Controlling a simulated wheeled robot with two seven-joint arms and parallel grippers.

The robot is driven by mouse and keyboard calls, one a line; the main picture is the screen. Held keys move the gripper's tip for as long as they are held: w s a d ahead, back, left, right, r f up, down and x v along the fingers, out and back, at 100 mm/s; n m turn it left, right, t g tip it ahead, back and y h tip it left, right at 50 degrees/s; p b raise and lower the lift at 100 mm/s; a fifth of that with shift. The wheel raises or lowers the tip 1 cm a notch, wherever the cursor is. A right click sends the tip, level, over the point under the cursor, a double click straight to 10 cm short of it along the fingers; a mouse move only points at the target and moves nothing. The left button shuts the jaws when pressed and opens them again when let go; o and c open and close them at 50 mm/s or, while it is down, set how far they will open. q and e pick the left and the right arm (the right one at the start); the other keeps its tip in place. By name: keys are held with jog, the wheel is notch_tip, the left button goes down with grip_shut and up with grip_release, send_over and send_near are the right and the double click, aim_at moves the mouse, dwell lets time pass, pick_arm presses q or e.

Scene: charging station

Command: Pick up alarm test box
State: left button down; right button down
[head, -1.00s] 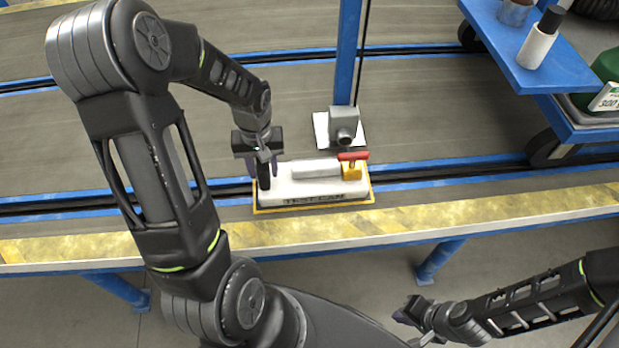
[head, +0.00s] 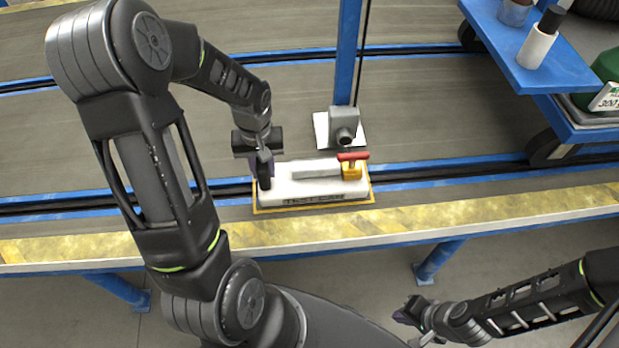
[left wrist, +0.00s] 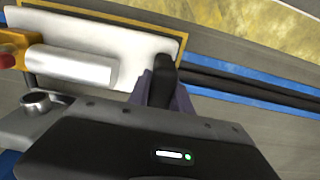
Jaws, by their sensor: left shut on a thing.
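The alarm test box (head: 310,192) is a white block with lettering on its front side, lying in a yellow-edged frame on the conveyor's near side. It carries a pale cylinder, a yellow block with a red handle (head: 352,157) and an upright black grip (head: 265,180) at its left end. My left gripper (head: 262,166) is shut on the black grip. In the left wrist view the grip (left wrist: 162,82) stands between the purple fingers, and the white box (left wrist: 110,35) lies beyond. My right gripper (head: 408,312) hangs at the lower right, away from the box; its jaw opening is unclear.
A grey device (head: 344,124) on a white plate stands just behind the box by a blue post (head: 347,55). A blue cart (head: 530,70) with a white cylinder (head: 537,45) is at upper right. The belt (head: 430,110) right of the post is clear.

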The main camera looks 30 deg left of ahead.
pick_arm(q)
jog(key=shift+r, duration=0.1)
dwell(0.6)
notch_tip(320, 180, up, 10)
jog(key=shift+f+p, duration=0.1)
jog(key=shift+p, duration=0.75)
jog(key=w+d+r+m, duration=0.3)
jog(key=w+d+r, duration=0.3)
jog(key=w+d, duration=0.2)
jog(key=w+d+r+m, duration=0.4)
jog(key=w+d+r, duration=0.2)
jog(key=w+d, duration=0.3)
jog(key=shift+d, duration=0.55)
